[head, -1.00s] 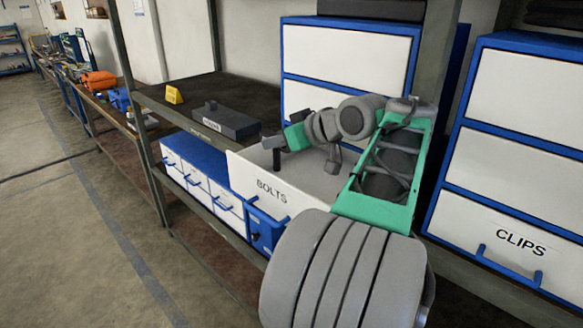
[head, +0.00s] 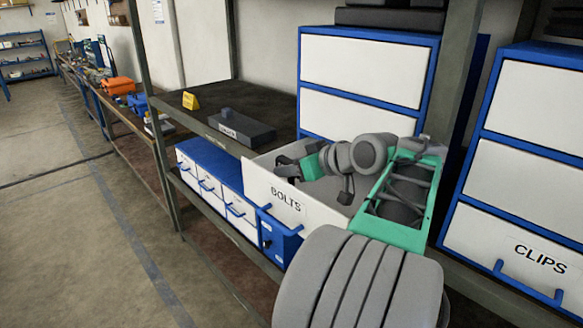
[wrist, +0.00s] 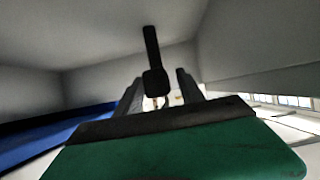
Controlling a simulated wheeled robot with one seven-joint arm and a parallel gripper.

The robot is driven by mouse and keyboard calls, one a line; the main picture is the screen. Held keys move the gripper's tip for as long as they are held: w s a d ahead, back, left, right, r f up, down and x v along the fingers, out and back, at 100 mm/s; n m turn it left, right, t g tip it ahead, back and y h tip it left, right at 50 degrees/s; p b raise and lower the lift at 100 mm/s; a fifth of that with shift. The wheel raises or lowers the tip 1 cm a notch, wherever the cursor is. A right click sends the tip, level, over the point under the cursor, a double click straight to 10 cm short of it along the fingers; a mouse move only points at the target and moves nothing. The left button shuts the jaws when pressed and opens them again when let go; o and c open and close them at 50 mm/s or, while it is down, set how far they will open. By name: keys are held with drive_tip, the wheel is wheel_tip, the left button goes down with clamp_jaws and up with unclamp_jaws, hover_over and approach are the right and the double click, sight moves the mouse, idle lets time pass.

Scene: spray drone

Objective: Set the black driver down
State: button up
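A black driver (wrist: 152,65) shows in the wrist view, its thick end between my two fingers and its thin part pointing up the picture. My gripper (wrist: 160,88) seems closed around the thick end, though contact on the right side is hard to see. In the head view my gripper (head: 287,165) is over the open white drawer marked BOLTS (head: 290,205), near its left back part. The driver is small and dark there, hard to tell from the fingers.
A dark grey block with a label (head: 241,128) and a yellow marker (head: 190,101) stand on the shelf (head: 255,98), left of the drawer cabinet (head: 355,65). A blue unit with small drawers (head: 210,175) is below. The CLIPS cabinet (head: 525,150) is at the right. Shelf posts stand nearby.

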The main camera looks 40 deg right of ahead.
drive_tip(key=shift+r+p, duration=0.4)
drive_tip(key=p+v, duration=0.6)
drive_tip(key=v, duration=0.5)
drive_tip(key=shift+s, duration=0.45)
drive_tip(key=shift+c, duration=0.2)
